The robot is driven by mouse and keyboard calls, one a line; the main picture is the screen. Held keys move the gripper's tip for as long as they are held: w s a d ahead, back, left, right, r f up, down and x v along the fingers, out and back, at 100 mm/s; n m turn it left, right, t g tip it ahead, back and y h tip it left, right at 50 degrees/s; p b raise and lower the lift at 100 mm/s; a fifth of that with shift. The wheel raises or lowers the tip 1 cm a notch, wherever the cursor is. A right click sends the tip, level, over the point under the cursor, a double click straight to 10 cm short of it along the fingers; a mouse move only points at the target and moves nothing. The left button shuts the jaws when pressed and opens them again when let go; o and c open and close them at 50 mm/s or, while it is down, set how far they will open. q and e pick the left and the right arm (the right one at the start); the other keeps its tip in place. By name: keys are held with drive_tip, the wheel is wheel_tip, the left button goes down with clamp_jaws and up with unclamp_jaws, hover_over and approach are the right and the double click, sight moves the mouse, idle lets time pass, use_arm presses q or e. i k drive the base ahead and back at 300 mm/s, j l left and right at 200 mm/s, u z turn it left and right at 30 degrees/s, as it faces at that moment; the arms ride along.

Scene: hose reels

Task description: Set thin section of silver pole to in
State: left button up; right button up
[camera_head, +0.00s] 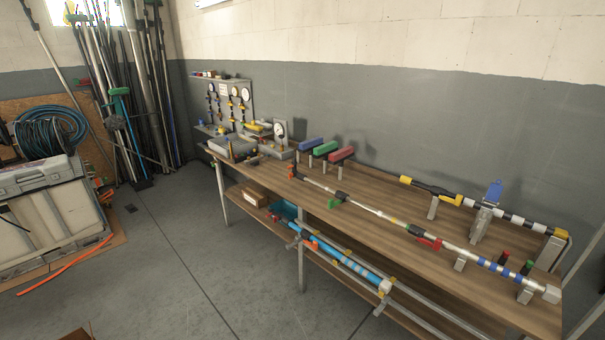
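A long silver pole (370,211) lies along the front of the wooden workbench, propped on small grey stands. Its thinner end (318,184) points to the back left and has an orange-red tip. A green lever (335,204) and a red lever (429,243) sit on it at dark collars. Its thicker near end carries blue bands and a pale end block (551,293). I cannot tell how far the thin section is slid in. Neither of my grippers is in view.
A second pole (515,219) with black and yellow parts rests on stands behind, near the wall. The workbench (390,198) also holds blue, green and red blocks and gauges. A blue pole (340,261) is below. Poles and a hose reel stand left; the floor between is open.

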sight(304, 178)
drive_tip(key=i+j+z, duration=0.4)
drive_tip(key=i+j, duration=2)
